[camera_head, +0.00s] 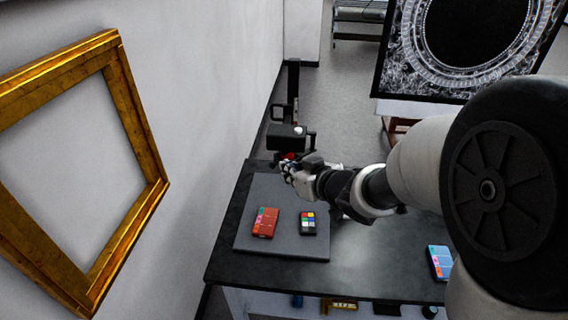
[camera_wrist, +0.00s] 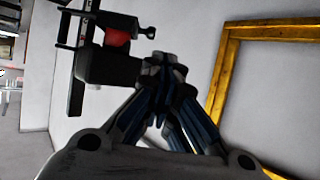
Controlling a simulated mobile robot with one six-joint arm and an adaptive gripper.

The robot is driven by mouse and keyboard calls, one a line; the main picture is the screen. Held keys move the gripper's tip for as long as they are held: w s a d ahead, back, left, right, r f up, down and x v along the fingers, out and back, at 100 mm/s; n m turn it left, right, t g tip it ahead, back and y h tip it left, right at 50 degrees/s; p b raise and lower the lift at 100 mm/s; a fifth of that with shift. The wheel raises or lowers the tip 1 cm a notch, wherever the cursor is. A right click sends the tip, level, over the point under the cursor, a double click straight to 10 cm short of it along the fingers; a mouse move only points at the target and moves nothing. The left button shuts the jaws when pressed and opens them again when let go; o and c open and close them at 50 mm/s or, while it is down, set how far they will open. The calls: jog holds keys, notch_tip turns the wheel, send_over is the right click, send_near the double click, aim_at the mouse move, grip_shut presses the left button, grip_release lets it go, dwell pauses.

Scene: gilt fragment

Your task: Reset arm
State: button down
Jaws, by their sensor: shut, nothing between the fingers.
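My gripper (camera_wrist: 162,75) is shut, with its fingertips together and nothing between them in the wrist view. In the head view, my arm reaches in from the right, and my gripper (camera_head: 287,170) hangs over the far part of the dark table (camera_head: 375,262). The gripper is above the back edge of a grey mat (camera_head: 285,242), near a dark device with a red part (camera_head: 288,138). That device also shows just beyond the fingertips in the wrist view (camera_wrist: 105,65); I cannot tell whether they touch.
A red box (camera_head: 265,222) and a small dark item with coloured squares (camera_head: 308,223) lie on the mat. A blue box (camera_head: 440,262) lies at the table's right. A gilt frame (camera_head: 150,145) hangs on the left wall. A black patterned picture (camera_head: 395,60) stands at the back right.

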jog(key=s+d+r+m+h+b, duration=0.1)
jog(key=s+d+r+m+h, duration=0.2)
jog(key=s+d, duration=0.45)
jog(key=s+d+r+m+h+b, duration=0.15)
jog(key=s+d+h, duration=0.3)
jog(key=d, duration=0.55)
jog(key=s+f+m+g+b, duration=0.1)
jog(key=s+f+g, duration=0.1)
jog(key=s, duration=0.8)
jog(key=s+f+m+g+b, duration=0.1)
jog(key=s+f+m+g, duration=0.1)
jog(key=s, duration=0.7)
jog(key=shift+s+f+g, duration=0.3)
jog(key=shift+s+g, duration=0.05)
jog(key=shift+g, duration=0.35)
